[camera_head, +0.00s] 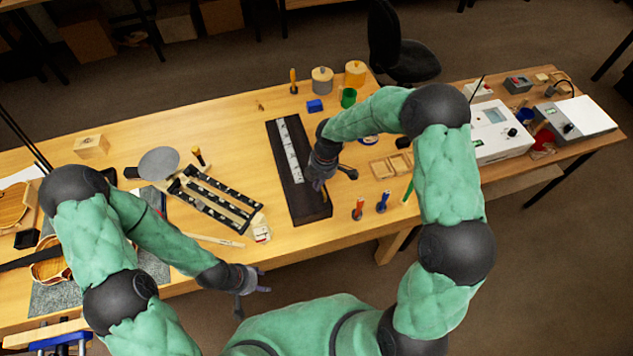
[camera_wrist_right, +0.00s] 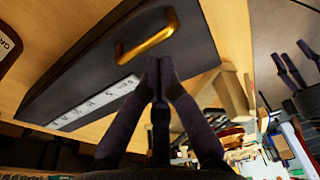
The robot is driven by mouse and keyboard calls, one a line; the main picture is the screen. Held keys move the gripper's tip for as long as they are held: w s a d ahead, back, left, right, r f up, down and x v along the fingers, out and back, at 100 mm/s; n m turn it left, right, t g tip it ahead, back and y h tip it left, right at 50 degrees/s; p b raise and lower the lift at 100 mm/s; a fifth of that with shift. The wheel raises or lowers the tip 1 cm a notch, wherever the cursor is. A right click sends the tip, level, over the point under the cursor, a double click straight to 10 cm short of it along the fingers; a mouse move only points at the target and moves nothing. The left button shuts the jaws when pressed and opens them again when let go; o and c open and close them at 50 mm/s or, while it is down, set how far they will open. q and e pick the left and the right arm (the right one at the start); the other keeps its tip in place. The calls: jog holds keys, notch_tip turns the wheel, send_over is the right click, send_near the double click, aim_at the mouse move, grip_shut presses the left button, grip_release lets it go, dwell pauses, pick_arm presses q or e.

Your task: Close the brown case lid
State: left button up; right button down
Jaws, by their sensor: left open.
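A long, dark brown case (camera_head: 286,165) lies on the bench in the middle of the head view. A pale lettered strip (camera_head: 291,150) runs along it. In the right wrist view the case (camera_wrist_right: 75,75) has a dark side, the lettered strip (camera_wrist_right: 95,103) and a brass handle (camera_wrist_right: 147,38). I cannot tell how far its lid stands open. My right gripper (camera_head: 333,180) is at the case's right side, near its front end. Its fingertips (camera_wrist_right: 161,62) appear just below the handle; contact is unclear. My left gripper (camera_head: 252,299) is open and empty in front of the bench edge.
A black slotted rack (camera_head: 215,200) and a round grey disc (camera_head: 158,163) lie left of the case. Jars (camera_head: 322,80) and a blue block (camera_head: 314,106) stand behind it. Upright tools (camera_head: 358,209) and a wooden tray (camera_head: 390,166) are to its right.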

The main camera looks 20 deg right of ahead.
jog(key=shift+s+d+f+b, duration=0.1)
jog(key=shift+d+f+b, duration=0.35)
jog(key=shift+f, duration=0.3)
jog(key=shift+a+r+p, duration=0.25)
jog(key=shift+r+p, duration=0.2)
jog(key=r, duration=0.1)
jog(key=a+r+p, duration=0.1)
jog(key=r, duration=0.1)
jog(key=shift+a+p, duration=0.25)
jog(key=shift+p, duration=0.1)
notch_tip(320, 180, up, 10)
jog(key=d, duration=0.2)
jog(key=shift+w+f, duration=0.25)
jog(key=shift+a, duration=0.1)
